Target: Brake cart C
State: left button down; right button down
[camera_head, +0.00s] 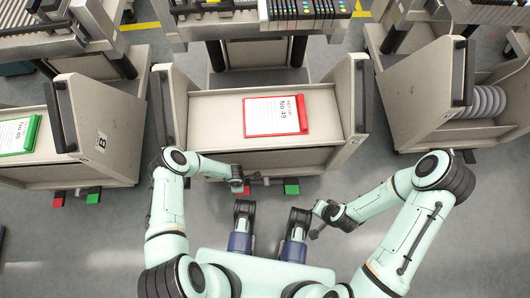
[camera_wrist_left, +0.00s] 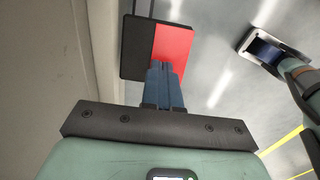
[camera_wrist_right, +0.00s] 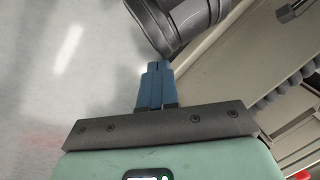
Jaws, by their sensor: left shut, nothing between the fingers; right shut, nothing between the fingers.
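The middle cart (camera_head: 205,100) is a beige open cart with black handles at both ends; I see no letter on it. At its lower front are a red pedal (camera_head: 243,191) and a green pedal (camera_head: 291,187). My left gripper (camera_head: 242,183) is shut and empty at the red pedal, partly covering it in the head view. In the left wrist view its fingertips (camera_wrist_left: 165,66) overlap the near edge of the red pedal (camera_wrist_left: 174,43); contact cannot be told. My right gripper (camera_head: 315,233) is shut and empty above the floor, right of the pedals.
A cart marked B (camera_head: 118,125) stands at left with its own red (camera_head: 58,200) and green (camera_head: 93,196) pedals. A cart with grey reels (camera_head: 420,105) stands at right. A red-framed sheet (camera_head: 275,116) lies on the middle cart. Feeder racks stand behind. Floor gaps separate the carts.

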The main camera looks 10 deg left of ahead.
dwell(0.4)
